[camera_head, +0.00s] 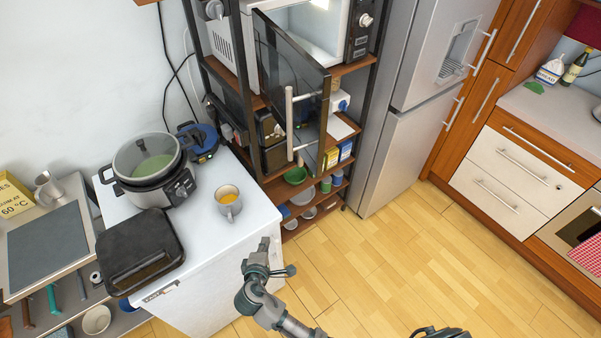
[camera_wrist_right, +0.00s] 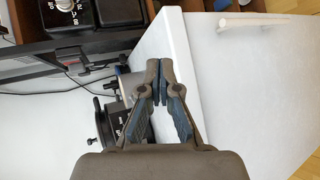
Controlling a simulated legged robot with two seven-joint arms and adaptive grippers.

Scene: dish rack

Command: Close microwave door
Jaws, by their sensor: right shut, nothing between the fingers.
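The microwave (camera_head: 310,30) sits on the upper shelf of a black-framed rack at the top of the head view. Its door (camera_head: 292,75) is swung wide open toward me, with a pale vertical bar handle (camera_head: 290,120) on its free edge; the lit interior shows behind. My right gripper (camera_head: 264,243) is below the door, in front of the white counter's right edge and apart from the handle. In the right wrist view its fingertips (camera_wrist_right: 159,68) are together and empty. My left gripper is not in view.
The white counter (camera_head: 245,200) holds a cooker (camera_head: 152,170), a mug (camera_head: 228,203) and a black appliance (camera_head: 140,250). The fridge (camera_head: 400,130) stands right of the rack. The wooden floor (camera_head: 390,250) is clear.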

